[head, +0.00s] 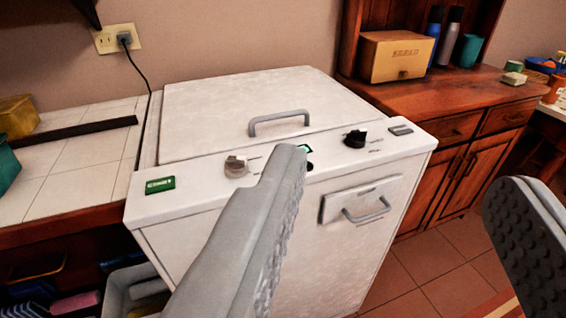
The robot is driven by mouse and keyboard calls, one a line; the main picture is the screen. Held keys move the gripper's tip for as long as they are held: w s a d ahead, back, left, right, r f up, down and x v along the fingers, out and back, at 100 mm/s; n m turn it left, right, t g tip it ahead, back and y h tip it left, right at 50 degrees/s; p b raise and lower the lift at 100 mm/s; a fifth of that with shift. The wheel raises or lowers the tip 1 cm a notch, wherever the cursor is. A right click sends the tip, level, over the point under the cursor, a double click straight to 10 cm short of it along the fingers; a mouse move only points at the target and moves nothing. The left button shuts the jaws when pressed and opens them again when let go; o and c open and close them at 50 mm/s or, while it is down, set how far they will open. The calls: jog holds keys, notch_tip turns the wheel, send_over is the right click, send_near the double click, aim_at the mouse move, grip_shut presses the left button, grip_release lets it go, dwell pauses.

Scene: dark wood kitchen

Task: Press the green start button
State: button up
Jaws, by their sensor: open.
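A white top-lid machine (245,110) stands in the middle, its sloped control panel (210,190) facing me. A small bright green patch (305,149) shows at the panel's middle, mostly hidden behind the tip of my left finger; I cannot tell if it is a button or a display. A green rectangle with pale lettering (160,185) sits at the panel's left end. My gripper (400,172) is open and empty. Its left finger overlaps the panel in the picture; contact cannot be told. Its right finger is over the floor at right.
The lid has a grey handle (279,119), the front a drawer handle (367,210). A tiled counter (85,160) is left, a wooden cabinet (455,105) right. Tiled floor (430,255) is open at right.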

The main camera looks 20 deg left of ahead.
jog(key=c, duration=1.1)
jog(key=shift+w+a, duration=0.25)
jog(key=shift+w, duration=0.25)
grip_shut()
jog(key=w+a+f+n+g+y, duration=0.1)
jog(key=w+a+n+g+y, duration=0.15)
jog(key=w+a+g, duration=0.8)
jog(key=w+a+f+n+g+h, duration=0.1)
jog(key=w+a+n+g, duration=0.1)
jog(key=a, duration=0.6)
jog(key=w+a+f+n+g+h, duration=0.1)
jog(key=w+a+g, duration=0.3)
jog(key=a, duration=0.5)
jog(key=shift+w+a+f+n+g, duration=0.2)
jog(key=shift+w+f+n+g, duration=0.1)
jog(key=shift+f+n+g, duration=0.25)
jog(key=shift+r+h, duration=0.1)
jog(key=shift+h, duration=0.15)
